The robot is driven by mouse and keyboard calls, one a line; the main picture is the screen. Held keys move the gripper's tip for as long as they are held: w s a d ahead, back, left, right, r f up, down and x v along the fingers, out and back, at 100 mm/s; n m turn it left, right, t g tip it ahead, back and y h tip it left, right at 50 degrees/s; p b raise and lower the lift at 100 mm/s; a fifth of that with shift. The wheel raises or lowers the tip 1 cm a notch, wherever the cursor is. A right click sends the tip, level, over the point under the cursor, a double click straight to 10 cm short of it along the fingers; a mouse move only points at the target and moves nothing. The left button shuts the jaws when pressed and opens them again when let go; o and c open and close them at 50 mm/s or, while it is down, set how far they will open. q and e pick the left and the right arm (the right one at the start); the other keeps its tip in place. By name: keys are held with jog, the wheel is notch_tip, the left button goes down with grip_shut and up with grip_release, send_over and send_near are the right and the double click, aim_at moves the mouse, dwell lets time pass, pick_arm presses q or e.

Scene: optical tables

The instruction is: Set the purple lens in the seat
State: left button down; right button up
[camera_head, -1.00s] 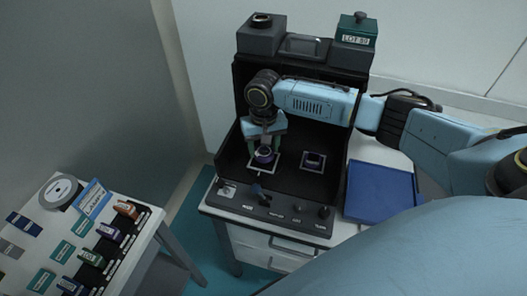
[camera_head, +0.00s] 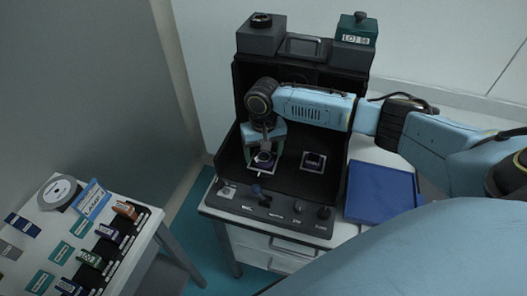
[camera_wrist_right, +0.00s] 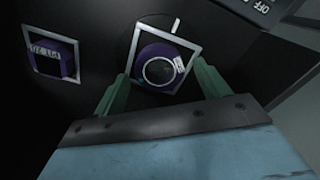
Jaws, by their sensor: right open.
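The purple lens (camera_head: 264,157), a round purple piece with a dark glass centre and a small white label, sits inside a white square outline (camera_head: 276,168) in the dark bay. In the right wrist view the lens (camera_wrist_right: 160,67) lies within its outline (camera_wrist_right: 133,47); whether it is fully down in the seat cannot be told. My right gripper (camera_head: 265,151) is over it from above. Its green fingers (camera_wrist_right: 163,84) stand open on either side of the lens, with gaps visible. My left gripper is not in view.
A purple block (camera_head: 313,160) sits in a second white outline to the right. The dark bay has walls and a front panel with knobs (camera_head: 297,208). A blue mat (camera_head: 381,192) lies right of it. A side table (camera_head: 150,222) with labelled pieces stands at the lower left.

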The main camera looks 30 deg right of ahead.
aim_at(263, 156)
notch_tip(263, 156, up, 12)
jog(key=p, duration=0.1)
jog(key=shift+p, duration=0.35)
